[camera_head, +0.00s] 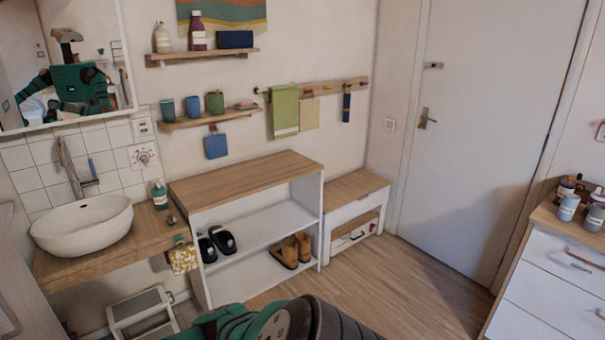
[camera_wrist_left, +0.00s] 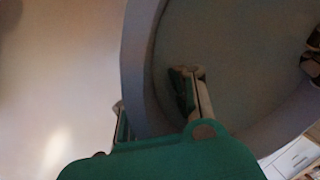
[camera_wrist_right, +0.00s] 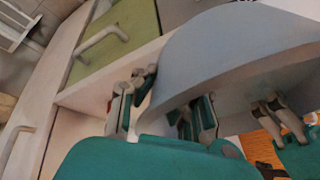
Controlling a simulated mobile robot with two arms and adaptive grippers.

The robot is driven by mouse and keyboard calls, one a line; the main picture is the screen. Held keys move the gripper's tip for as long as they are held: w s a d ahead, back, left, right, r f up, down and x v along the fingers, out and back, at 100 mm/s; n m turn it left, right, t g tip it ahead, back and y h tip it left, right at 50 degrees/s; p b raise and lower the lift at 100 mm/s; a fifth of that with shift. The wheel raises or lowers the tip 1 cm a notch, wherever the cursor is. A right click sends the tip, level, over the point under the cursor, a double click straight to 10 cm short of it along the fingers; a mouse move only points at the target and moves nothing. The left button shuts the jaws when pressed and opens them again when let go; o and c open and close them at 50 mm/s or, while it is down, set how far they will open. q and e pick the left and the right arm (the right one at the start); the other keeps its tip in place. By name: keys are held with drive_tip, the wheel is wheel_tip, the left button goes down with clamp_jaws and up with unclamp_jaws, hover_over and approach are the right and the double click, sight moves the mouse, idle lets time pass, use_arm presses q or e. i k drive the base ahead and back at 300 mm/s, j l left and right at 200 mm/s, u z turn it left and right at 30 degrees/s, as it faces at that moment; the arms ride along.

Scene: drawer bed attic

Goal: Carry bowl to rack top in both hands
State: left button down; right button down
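The rack (camera_head: 245,180) is a white open unit with a bare wooden top, standing against the wall in the head view. The grey-blue bowl (camera_wrist_left: 235,70) is outside the head view. In the left wrist view its rim runs between the fingers of my left gripper (camera_wrist_left: 160,110), one inside and one outside. In the right wrist view the bowl (camera_wrist_right: 230,55) shows its curved wall, with the fingers of my right gripper (camera_wrist_right: 158,112) on both sides of its edge. Finger contact is partly hidden. The bowl's inside looks empty where visible.
Dark slippers (camera_head: 216,243) and brown shoes (camera_head: 291,250) sit on the rack's lower shelves. A washbasin (camera_head: 82,224) is left, a low bench (camera_head: 357,187) right. A cup shelf (camera_head: 210,118) hangs above the rack. A drawer chest (camera_head: 548,286) with bottles stands far right. Floor between is clear.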

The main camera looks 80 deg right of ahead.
sight(233, 183)
drive_tip(key=l+z, duration=0.1)
drive_tip(key=z, duration=2.05)
drive_tip(key=i+l, duration=0.15)
drive_tip(key=i, duration=0.7)
drive_tip(key=i+l, duration=0.1)
drive_tip(key=i, duration=0.8)
drive_tip(key=i+l, duration=0.15)
drive_tip(key=i, duration=0.7)
drive_tip(key=i+j, duration=0.15)
drive_tip(key=i, duration=0.2)
drive_tip(key=i+j, duration=0.2)
drive_tip(key=i, duration=0.15)
